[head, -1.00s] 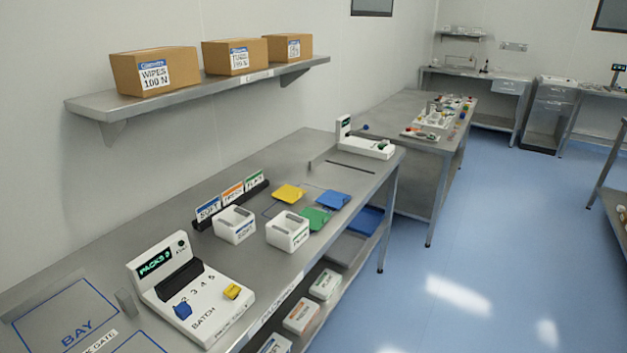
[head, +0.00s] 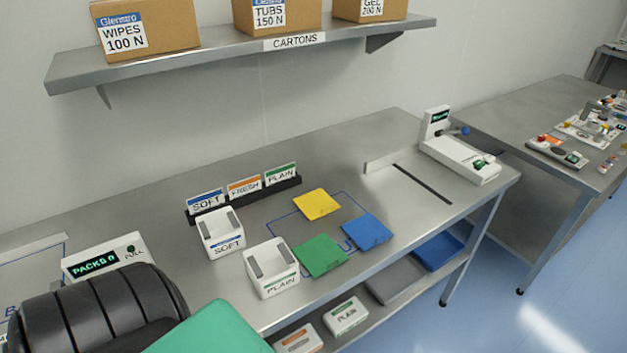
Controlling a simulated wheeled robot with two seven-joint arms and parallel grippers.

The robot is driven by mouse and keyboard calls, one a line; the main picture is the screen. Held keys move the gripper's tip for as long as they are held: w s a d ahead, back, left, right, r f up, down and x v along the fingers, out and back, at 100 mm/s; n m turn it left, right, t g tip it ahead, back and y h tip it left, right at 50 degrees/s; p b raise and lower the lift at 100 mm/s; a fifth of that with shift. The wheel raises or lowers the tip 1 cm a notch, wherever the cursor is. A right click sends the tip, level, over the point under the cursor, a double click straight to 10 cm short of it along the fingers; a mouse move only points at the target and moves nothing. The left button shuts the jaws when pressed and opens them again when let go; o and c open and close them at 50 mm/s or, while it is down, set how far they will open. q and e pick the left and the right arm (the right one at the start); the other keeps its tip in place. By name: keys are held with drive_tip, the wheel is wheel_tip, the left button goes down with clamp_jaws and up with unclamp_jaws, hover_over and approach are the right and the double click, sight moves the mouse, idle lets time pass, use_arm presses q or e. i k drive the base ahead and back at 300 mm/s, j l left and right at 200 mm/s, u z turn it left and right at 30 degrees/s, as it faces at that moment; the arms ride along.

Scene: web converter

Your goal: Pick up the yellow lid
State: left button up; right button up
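The yellow lid (head: 317,204) lies flat on the steel bench, inside a blue outlined area in the head view. A green lid (head: 320,255) lies in front of it and a blue lid (head: 366,232) to its front right. A dark ribbed part and a green part of my own arm fill the lower left corner. Neither of my grippers shows, so I cannot see their fingers.
White boxes marked SOFT (head: 222,235) and PLAIN (head: 270,268) stand left of the lids. A black card rack (head: 245,198) stands behind them. A white device (head: 459,155) stands at the right end. A shelf with cartons (head: 267,50) hangs above. Bare bench lies behind the lids.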

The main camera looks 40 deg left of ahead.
sight(315, 204)
drive_tip(key=i+l+u, duration=0.15)
drive_tip(key=i+u, duration=0.3)
drive_tip(key=i+l+u, duration=0.25)
drive_tip(key=u, duration=0.2)
drive_tip(key=i+l+u, duration=0.25)
drive_tip(key=l+u, duration=0.2)
drive_tip(key=i+l+u, duration=0.2)
drive_tip(key=l+u, duration=0.25)
